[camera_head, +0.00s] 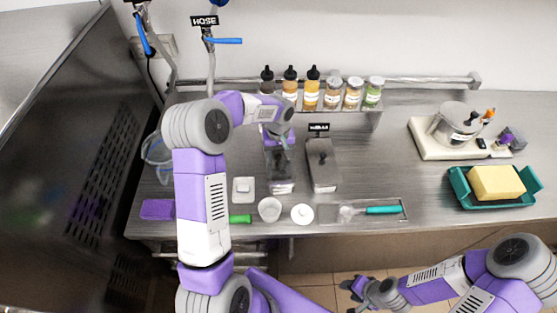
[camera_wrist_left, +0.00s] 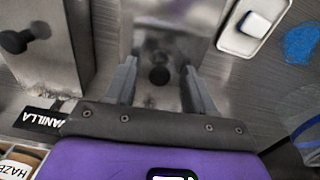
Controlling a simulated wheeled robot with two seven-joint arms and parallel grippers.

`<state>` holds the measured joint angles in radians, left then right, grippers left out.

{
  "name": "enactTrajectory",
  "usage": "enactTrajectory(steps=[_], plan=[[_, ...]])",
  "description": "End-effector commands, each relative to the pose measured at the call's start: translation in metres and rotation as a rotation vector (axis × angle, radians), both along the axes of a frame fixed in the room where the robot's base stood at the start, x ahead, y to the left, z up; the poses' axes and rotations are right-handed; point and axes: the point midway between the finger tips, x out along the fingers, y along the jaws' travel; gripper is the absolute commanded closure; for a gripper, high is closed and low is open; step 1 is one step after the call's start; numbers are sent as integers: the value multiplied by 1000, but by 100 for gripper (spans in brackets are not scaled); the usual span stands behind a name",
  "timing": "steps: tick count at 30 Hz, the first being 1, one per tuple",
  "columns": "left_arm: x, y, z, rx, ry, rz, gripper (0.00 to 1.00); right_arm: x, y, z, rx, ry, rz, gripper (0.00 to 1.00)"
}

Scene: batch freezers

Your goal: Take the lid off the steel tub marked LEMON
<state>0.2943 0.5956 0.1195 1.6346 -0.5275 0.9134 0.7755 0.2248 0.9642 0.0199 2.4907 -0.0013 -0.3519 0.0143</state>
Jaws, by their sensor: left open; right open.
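A steel tub (camera_head: 281,183) with a lid stands on the bench below my left gripper (camera_head: 278,138). Its sign is hidden, so I cannot read LEMON. In the left wrist view, the lid (camera_wrist_left: 158,35) has a dark round knob (camera_wrist_left: 159,75). The open fingers of my left gripper (camera_wrist_left: 160,88) appear on either side of this knob; I cannot tell whether they touch it. A second lidded steel tub (camera_head: 323,176), with a sign reading VANILLA (camera_wrist_left: 40,118), stands just to the right in the head view. My right gripper (camera_head: 358,290) is open and empty, low in front of the bench.
Sauce bottles and jars (camera_head: 312,90) stand on a shelf behind. A white square dish (camera_head: 243,190), a white bowl (camera_head: 269,209) and a tray (camera_head: 390,218) with a teal-handled tool lie in front. A pot (camera_head: 455,120) and a green tray (camera_head: 463,190) stand right.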

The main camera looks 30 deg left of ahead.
Motion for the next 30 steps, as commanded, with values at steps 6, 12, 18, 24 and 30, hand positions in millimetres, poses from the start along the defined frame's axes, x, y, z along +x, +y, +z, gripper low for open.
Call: enactTrajectory(steps=[6,12,18,24,30], plan=[[0,0,0,0,0,0,74,0,0,0,0,0,0,57],[0,0,0,0,0,0,100,0,0,0,0,0,0,57],[0,0,1,0,0,0,100,0,0,0,0,0,0,57],[1,0,19,1,-4,1,100,0,0,1,0,0,0,57],[1,0,60,2,-6,1,100,0,0,2,0,0,0,57]])
